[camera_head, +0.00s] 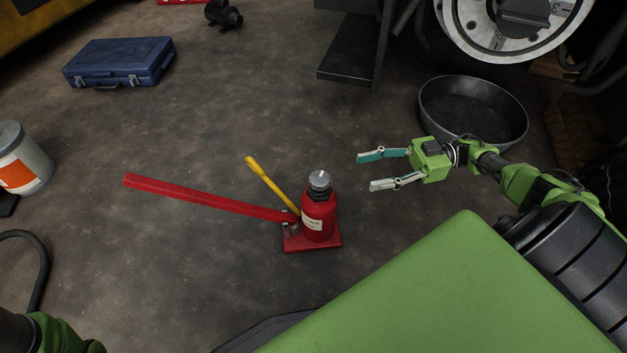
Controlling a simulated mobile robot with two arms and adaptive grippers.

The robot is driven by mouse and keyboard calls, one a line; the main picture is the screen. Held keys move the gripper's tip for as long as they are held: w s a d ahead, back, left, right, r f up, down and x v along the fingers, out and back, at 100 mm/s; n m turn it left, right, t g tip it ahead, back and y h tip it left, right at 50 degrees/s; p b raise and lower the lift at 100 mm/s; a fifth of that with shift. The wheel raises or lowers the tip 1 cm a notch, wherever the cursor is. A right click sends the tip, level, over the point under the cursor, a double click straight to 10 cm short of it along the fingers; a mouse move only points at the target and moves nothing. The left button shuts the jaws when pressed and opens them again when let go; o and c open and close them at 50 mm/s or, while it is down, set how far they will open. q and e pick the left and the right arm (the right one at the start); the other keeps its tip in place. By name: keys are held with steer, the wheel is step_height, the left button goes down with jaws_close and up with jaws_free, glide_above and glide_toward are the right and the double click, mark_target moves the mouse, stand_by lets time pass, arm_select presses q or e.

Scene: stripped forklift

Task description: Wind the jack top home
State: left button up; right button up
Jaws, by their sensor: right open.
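A red bottle jack (318,218) stands upright on the dark floor near the middle of the view. Its silver round top (320,180) sits above a black collar. A long red handle (205,197) reaches from its base to the left, and a shorter yellow-handled bar (270,184) slants up and left beside it. My right gripper (371,171) is open and empty, to the right of the jack and apart from it, with its fingers pointing left. Part of my left arm shows at the bottom left corner; its gripper is out of view.
A dark round pan (472,108) lies behind my right gripper. A blue case (119,62) is at the back left, and a white bucket with an orange label (22,160) stands at the left edge. A black step (350,62) and a wheel (515,22) are at the back. Floor around the jack is clear.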

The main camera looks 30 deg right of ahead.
mark_target(319, 181)
steer(key=b+x, duration=0.3)
steer(key=x, duration=0.9)
steer(key=shift+a+f+b, duration=0.1)
steer(key=shift+b, duration=0.25)
steer(key=shift+w+a, duration=0.2)
steer(key=shift+a, duration=0.3)
steer(key=c, duration=1.1)
